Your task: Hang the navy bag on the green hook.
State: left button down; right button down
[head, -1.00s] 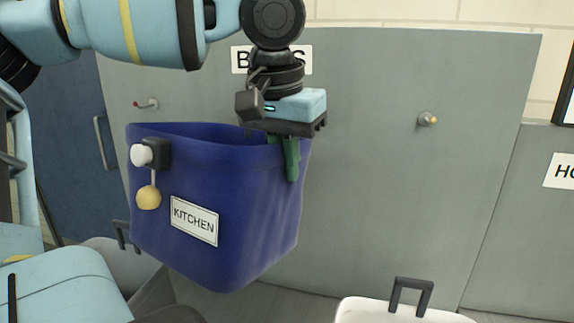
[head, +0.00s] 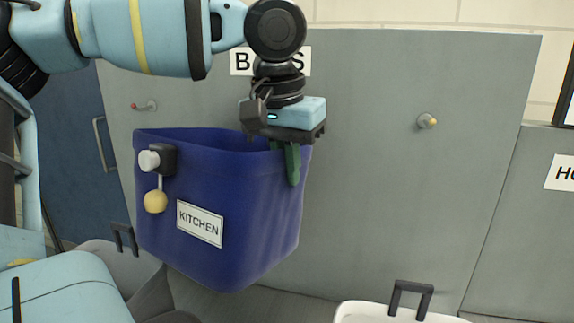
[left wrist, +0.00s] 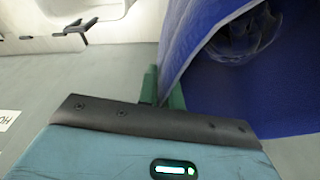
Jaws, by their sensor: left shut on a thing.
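The navy bag (head: 225,250) is an open-topped blue bag with a "KITCHEN" label, held up in front of the grey panel. My left gripper (head: 291,165) is shut on its right rim, with green fingers on either side of the wall. In the left wrist view the bag (left wrist: 225,85) hangs from the fingertips (left wrist: 160,88), and a clear rounded object shows inside it. A red-tipped hook (head: 146,106) and a yellow-tipped hook (head: 427,121) stick out of the panel. I see no green hook; the arm and bag cover part of the panel. My right gripper is out of view.
The grey panel (head: 380,200) carries a sign partly hidden by my gripper. A white container with a dark handle (head: 411,292) stands below at right. A grey container with a dark handle (head: 125,238) is at lower left.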

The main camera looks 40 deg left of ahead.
pick_arm(q)
jog(key=c, duration=1.5)
grip_release()
jog(key=shift+s+d+r, duration=0.1)
jog(key=shift+s+r, duration=0.15)
jog(key=shift+r, duration=1.05)
jog(key=shift+s+d+r, duration=0.1)
jog(key=shift+s+r, duration=0.1)
jog(key=shift+r, duration=1.1)
jog(key=shift+s+d+r, duration=0.1)
jog(key=shift+s+r, duration=0.15)
jog(key=shift+r, duration=1.05)
